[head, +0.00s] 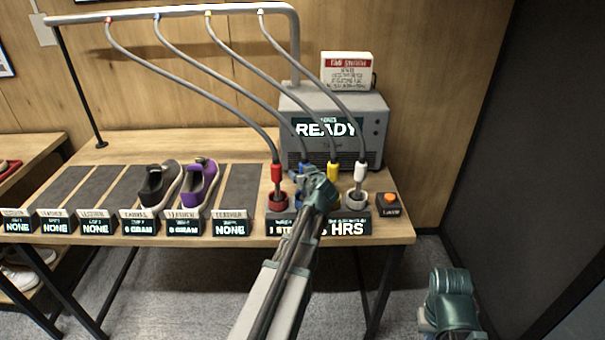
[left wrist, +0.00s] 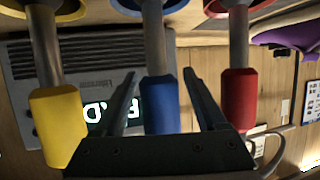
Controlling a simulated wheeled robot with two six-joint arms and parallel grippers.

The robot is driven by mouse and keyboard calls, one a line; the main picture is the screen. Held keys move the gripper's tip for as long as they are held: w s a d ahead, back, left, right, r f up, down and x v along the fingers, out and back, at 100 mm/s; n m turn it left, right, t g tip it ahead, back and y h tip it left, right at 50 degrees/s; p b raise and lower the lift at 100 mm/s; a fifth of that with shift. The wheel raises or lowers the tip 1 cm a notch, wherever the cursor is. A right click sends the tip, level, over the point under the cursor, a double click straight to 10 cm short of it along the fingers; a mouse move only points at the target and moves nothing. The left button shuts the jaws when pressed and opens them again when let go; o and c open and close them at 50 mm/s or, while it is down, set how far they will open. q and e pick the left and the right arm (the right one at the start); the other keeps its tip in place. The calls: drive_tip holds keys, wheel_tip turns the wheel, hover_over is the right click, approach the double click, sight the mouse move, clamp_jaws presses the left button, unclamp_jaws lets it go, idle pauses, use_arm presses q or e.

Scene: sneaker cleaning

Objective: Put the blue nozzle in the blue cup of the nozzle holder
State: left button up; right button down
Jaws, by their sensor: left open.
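The blue nozzle (left wrist: 160,106) is upright, with its grey tip reaching into the blue cup (left wrist: 180,10) in the left wrist view, where the scene is turned over. My left gripper (left wrist: 161,76) is open, with one finger on each side of the nozzle; I cannot tell whether either touches it. In the head view my left gripper (head: 314,184) hides most of the blue nozzle and blue cup. My right arm's green end (head: 450,298) is at the lower right, away from the table; its fingers cannot be made out.
The red nozzle (head: 276,173), yellow nozzle (head: 333,172) and white nozzle (head: 360,173) stand close on both sides. Hoses run up to an overhead rail (head: 180,11). A grey machine (head: 370,130) reading READY stands behind. An orange button (head: 390,198) and a purple sneaker (head: 201,184) are nearby.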

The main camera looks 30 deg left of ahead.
use_arm(q)
drive_tip(key=p+v, duration=0.5)
drive_tip(key=v, duration=0.7)
drive_tip(key=shift+r, duration=0.15)
drive_tip(key=s+d+f+m+g+h, duration=0.2)
drive_tip(key=s+d, duration=0.4)
drive_tip(key=d, duration=0.4)
drive_tip(key=s+d+f+m+g+h, duration=0.3)
drive_tip(key=s+d+f+m, duration=0.3)
drive_tip(key=d, duration=0.4)
drive_tip(key=s+d+f+m+g+h, duration=0.3)
drive_tip(key=s+d+f+m+g, duration=0.1)
drive_tip(key=s+d, duration=0.3)
drive_tip(key=d+f, duration=0.1)
drive_tip(key=d, duration=0.1)
drive_tip(key=shift+s+d+f+m+g, duration=0.2)
drive_tip(key=shift+s+d+m+g, duration=0.05)
drive_tip(key=shift+d+m+g, duration=0.15)
drive_tip(key=shift+r, duration=0.1)
